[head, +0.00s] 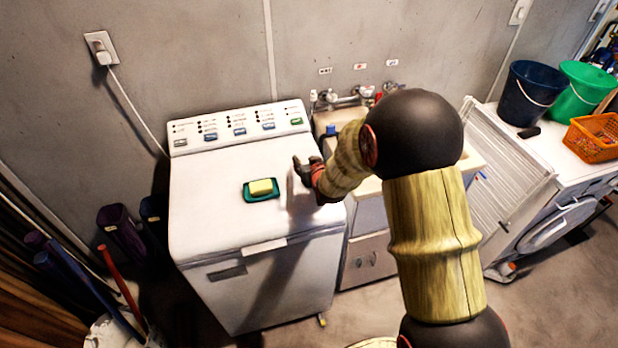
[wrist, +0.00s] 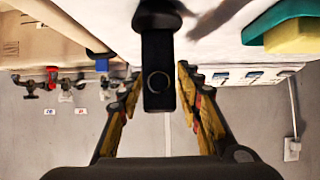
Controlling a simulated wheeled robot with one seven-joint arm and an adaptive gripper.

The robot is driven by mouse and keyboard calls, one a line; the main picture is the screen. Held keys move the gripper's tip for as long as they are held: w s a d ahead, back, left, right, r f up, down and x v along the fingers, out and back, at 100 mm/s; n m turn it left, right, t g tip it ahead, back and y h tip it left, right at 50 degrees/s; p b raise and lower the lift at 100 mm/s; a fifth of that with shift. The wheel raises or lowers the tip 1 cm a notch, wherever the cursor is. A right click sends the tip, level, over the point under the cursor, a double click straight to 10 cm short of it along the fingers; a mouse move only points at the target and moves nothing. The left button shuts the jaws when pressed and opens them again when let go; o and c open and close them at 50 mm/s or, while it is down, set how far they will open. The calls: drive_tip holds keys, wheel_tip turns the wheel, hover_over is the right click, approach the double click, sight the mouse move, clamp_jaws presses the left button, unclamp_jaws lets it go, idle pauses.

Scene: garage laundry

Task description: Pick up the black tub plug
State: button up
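The black tub plug (wrist: 158,52) fills the middle of the wrist view, with a rounded dark end at the top and a ring outline on its flat dark face. My gripper (wrist: 161,72) has a finger close against each side of it and appears shut on it. In the head view my gripper (head: 307,174) is over the right part of the white washing machine's top (head: 215,205), right of the green soap dish. There the plug is hard to tell from the dark fingertips.
A green dish (head: 250,197) holds a yellow soap bar (head: 262,187) on the washer. A sink with taps (head: 345,97) stands to the right. The washer's left top is clear.

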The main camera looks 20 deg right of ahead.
clamp_jaws()
idle(0.8)
drive_tip(key=shift+r, duration=0.6)
drive_tip(key=s+d+r+p, duration=0.4)
drive_tip(key=s+d+r, duration=0.1)
drive_tip(key=s+r, duration=0.6)
drive_tip(key=shift+v, duration=1.15)
